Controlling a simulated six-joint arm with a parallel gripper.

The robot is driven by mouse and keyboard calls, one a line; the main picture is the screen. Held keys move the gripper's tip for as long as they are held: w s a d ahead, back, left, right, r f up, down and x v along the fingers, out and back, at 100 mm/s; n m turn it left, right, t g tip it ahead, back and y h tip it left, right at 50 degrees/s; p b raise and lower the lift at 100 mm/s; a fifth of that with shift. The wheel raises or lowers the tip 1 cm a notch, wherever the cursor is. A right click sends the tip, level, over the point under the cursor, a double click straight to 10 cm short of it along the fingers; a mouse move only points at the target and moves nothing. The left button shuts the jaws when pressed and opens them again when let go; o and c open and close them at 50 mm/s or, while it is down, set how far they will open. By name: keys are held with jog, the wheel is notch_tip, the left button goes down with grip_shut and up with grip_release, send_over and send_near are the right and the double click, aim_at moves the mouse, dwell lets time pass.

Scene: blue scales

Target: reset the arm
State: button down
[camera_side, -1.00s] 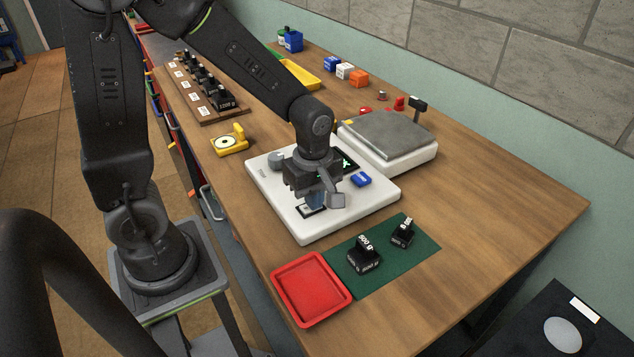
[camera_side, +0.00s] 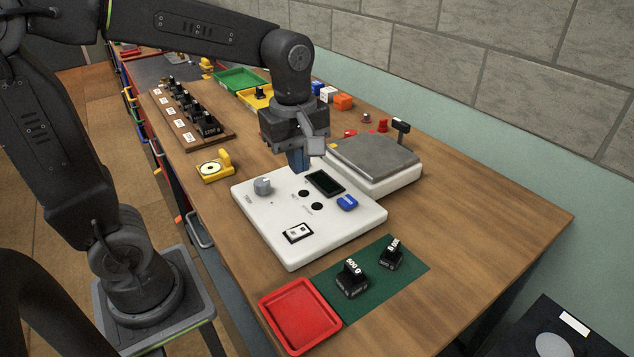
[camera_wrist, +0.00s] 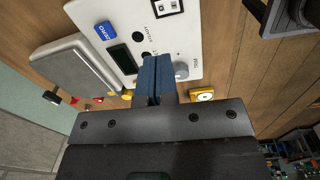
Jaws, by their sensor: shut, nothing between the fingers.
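My gripper (camera_side: 298,160) is shut and empty. It hangs above the far edge of the white control panel (camera_side: 270,238), clear of it. In the wrist view my blue fingers (camera_wrist: 154,78) are together in front of the panel. The panel carries a grey knob (camera_side: 263,186), a dark display (camera_side: 325,183), two black round buttons, a blue button (camera_side: 347,203) and a black-and-white switch (camera_side: 298,233).
A grey-topped scale (camera_side: 372,160) stands behind the panel. Black weights, one marked 500 g (camera_side: 352,278), stand on a green mat (camera_side: 405,285) beside a red tray (camera_side: 300,316). A weight rack (camera_side: 190,122) and yellow gauge (camera_side: 215,167) are at left. The right of the table is clear.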

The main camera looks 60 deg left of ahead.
jog(key=s+r+m+t, duration=0.1)
jog(key=s+m+t, duration=0.4)
jog(key=m, duration=1.2)
jog(key=s, duration=0.4)
jog(key=shift+d+r, duration=0.15)
jog(key=shift+d, duration=0.15)
